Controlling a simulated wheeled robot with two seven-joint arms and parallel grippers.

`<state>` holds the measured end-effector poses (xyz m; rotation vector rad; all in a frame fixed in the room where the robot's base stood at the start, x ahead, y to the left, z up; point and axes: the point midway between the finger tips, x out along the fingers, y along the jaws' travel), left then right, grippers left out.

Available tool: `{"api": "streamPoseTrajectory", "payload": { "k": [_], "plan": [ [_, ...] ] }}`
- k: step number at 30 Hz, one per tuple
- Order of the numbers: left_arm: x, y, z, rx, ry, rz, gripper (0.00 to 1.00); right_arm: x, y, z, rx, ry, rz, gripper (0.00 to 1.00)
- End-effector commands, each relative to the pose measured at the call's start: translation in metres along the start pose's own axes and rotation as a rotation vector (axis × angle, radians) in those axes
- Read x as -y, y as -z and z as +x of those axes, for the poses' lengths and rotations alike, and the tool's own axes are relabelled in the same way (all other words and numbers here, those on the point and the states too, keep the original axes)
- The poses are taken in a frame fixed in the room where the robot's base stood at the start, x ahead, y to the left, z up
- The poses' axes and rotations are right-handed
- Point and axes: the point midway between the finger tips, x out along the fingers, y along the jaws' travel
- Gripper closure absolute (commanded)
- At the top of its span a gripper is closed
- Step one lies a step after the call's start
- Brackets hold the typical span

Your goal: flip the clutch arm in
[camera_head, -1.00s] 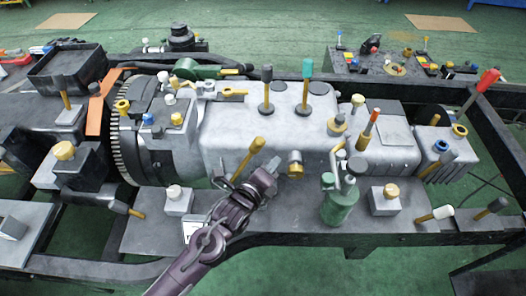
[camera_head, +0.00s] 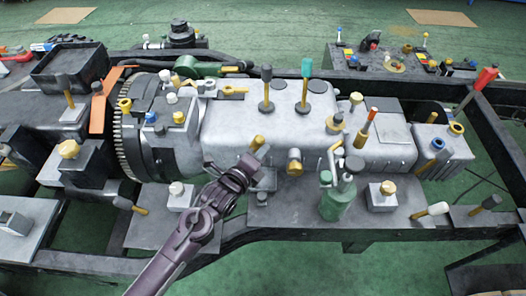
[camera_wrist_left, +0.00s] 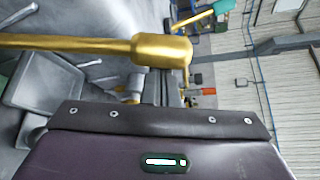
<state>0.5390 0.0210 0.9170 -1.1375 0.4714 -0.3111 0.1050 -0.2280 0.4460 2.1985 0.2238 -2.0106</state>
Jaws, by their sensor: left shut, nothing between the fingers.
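A yellow lever (camera_head: 257,143), which looks like the clutch arm, sits at the near side of the grey gearbox housing (camera_head: 228,132). Only its upper end shows in the head view; my left gripper and wrist hide the rest. In the wrist view the lever (camera_wrist_left: 85,42) is a gold rod with a thick end, crossing close in front of my gripper body. My left gripper (camera_head: 262,150) is shut and empty, right beside the lever's upper end. I cannot tell whether they touch. My right gripper is not in view.
A green pump-like bottle (camera_head: 338,195) and a block with a yellow knob (camera_head: 382,195) stand to the right. A gold fitting (camera_head: 294,161) juts from the housing near my gripper. Black-topped (camera_head: 266,85) and green-topped (camera_head: 305,80) levers stand on top.

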Motion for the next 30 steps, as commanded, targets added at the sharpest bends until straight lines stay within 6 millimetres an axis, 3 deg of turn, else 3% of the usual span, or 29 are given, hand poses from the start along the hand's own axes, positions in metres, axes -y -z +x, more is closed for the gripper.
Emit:
{"api": "streamPoseTrajectory", "payload": {
  "k": [18, 30],
  "plan": [
    [-0.014, -0.08, -0.046, 0.004, 0.191, -0.32, 1.0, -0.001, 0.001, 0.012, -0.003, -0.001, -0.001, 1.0],
    [-0.026, -0.111, -0.065, 0.002, 0.274, -0.463, 1.0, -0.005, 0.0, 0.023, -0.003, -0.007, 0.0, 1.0]
  ]
}}
